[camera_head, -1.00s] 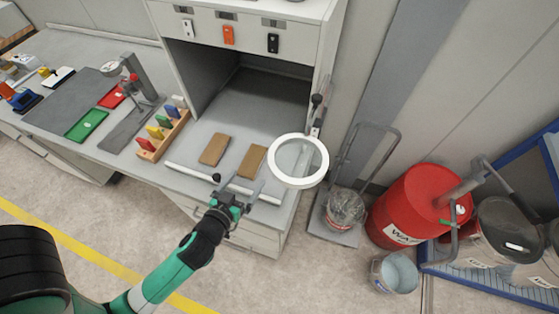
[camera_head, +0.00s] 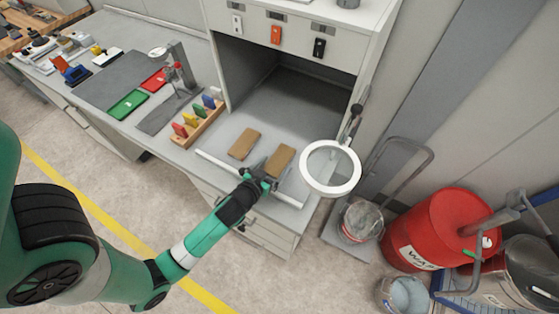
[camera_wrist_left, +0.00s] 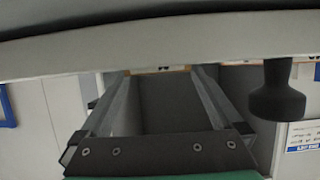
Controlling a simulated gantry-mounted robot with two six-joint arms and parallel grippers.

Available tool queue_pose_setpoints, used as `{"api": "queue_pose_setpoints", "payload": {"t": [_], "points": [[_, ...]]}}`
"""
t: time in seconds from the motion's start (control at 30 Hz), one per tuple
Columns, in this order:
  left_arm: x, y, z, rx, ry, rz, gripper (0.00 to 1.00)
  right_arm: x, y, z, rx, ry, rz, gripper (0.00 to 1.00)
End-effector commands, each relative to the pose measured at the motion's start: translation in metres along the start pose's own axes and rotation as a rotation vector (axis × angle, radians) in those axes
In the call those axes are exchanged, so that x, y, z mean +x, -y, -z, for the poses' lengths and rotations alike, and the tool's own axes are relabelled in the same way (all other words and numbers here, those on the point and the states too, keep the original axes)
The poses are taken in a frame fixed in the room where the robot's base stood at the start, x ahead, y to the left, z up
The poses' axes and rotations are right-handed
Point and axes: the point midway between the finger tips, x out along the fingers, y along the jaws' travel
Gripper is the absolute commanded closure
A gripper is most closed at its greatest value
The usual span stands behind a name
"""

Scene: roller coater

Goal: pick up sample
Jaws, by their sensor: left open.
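Two flat brown samples lie on the grey worktop in front of the open cabinet bay: a left sample (camera_head: 244,144) and a right sample (camera_head: 280,158). My left gripper (camera_head: 268,176) is at the front edge of the worktop, just in front of the right sample. In the left wrist view its two grey fingers (camera_wrist_left: 160,80) are spread apart with nothing gripped between them. Thin brown edges show beyond the fingertips there. I cannot tell whether the fingers touch the right sample. My right gripper is not in view.
A white ring magnifier (camera_head: 330,168) hangs close to the right of the gripper. A white strip (camera_head: 228,170) runs along the worktop's front edge. A wooden rack (camera_head: 200,127) with coloured pieces stands left of the samples. A red drum (camera_head: 430,232) stands at right.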

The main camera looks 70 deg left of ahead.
Motion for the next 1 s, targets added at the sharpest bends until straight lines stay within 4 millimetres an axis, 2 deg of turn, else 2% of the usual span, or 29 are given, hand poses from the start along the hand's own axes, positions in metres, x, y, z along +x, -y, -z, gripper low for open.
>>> {"api": "queue_pose_setpoints", "payload": {"t": [0.03, 0.13, 0.37, 0.47, 0.83, 0.87, 1.0], "points": [[0.010, 0.000, 0.000, -0.002, -0.001, 0.001, 0.00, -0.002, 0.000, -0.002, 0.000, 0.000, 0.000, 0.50], [0.022, 0.000, 0.000, 0.000, 0.000, 0.001, 0.00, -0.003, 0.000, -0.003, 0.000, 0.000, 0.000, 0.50], [0.024, 0.000, 0.000, 0.000, 0.000, -0.001, 0.00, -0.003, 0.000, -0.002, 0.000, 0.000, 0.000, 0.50], [0.024, 0.000, 0.000, 0.000, 0.000, -0.001, 0.14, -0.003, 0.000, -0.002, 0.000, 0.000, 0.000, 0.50], [0.024, 0.000, 0.000, 0.000, 0.001, -0.001, 0.81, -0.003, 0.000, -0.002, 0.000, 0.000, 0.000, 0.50], [0.024, 0.000, 0.000, 0.000, 0.000, -0.001, 0.84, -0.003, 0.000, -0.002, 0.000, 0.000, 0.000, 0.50], [0.024, 0.000, 0.000, 0.000, 0.000, -0.001, 0.84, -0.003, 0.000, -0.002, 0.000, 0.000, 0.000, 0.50]]}}
